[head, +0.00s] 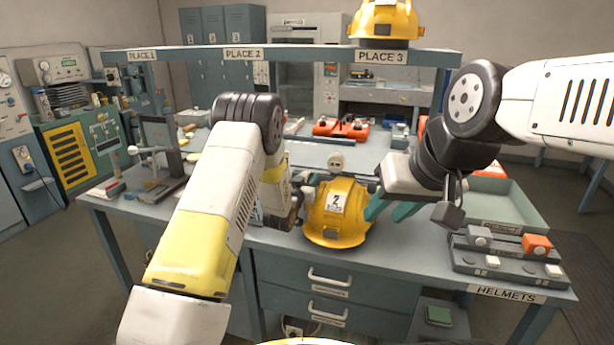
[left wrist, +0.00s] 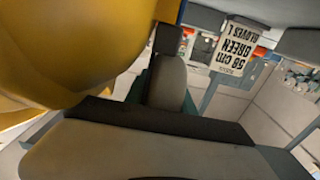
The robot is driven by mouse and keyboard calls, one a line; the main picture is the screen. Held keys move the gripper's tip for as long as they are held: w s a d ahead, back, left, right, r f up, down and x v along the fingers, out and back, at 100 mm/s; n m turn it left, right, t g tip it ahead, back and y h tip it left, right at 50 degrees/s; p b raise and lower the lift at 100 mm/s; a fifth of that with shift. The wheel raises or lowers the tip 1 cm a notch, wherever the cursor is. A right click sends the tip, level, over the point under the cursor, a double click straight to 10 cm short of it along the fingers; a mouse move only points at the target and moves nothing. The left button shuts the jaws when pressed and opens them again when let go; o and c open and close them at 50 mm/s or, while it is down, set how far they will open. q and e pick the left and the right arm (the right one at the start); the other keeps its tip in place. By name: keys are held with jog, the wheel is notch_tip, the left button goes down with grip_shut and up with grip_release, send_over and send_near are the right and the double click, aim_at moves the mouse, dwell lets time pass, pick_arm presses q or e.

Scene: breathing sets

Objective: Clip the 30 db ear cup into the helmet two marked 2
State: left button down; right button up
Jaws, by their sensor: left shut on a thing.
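The yellow helmet marked 2 (head: 338,228) stands near the table's front edge, its label facing me. My left gripper (head: 303,192) is at the helmet's left side, its fingertips mostly hidden in the head view. In the left wrist view it is shut on a grey rounded piece (left wrist: 168,84), seemingly an ear cup, close beside the yellow helmet shell (left wrist: 70,45). I cannot read a rating on it or tell whether it touches the helmet. My right gripper (head: 400,207) has its teal fingers apart at the helmet's right side; contact is unclear.
Another yellow helmet (head: 386,20) sits on the overhead shelf above PLACE 3. A green tray (head: 512,205) and a grey block rack (head: 505,262) take up the table's right end. A round cream piece (head: 336,161) is behind the helmet. A stand (head: 160,150) is at left.

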pick_arm(q)
jog(key=c, duration=1)
grip_release()
jog(key=shift+o, duration=0.2)
jog(key=shift+f, duration=0.1)
jog(key=v, duration=0.7)
jog(key=shift+s, duration=0.35)
jog(key=shift+s+a, duration=0.1)
jog(key=shift+a, duration=0.05)
